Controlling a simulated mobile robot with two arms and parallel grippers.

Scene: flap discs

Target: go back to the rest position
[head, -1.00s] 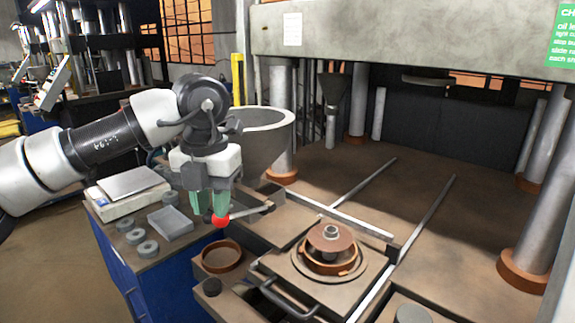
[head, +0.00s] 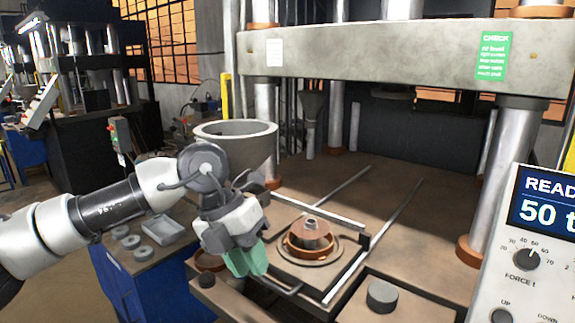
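My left gripper (head: 246,262), with green fingers, comes in from the left and hangs tilted over the front of the press table. Its fingers overlap in this view, so the gap between them is hidden. I see nothing held in it. The orange-brown ring mould with a disc and a grey hub (head: 311,236) sits on a round plate to the right of the gripper, apart from it. A second brown ring (head: 211,262) is partly hidden behind the gripper. My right gripper is not in view.
A grey cylinder (head: 382,296) stands at the table's front right. A control panel (head: 540,240) reading "READ" and "50 t" is at the right edge. A large grey bin (head: 238,143) stands behind my arm. Grey rings (head: 131,242) and a tray (head: 163,230) lie on the blue cabinet.

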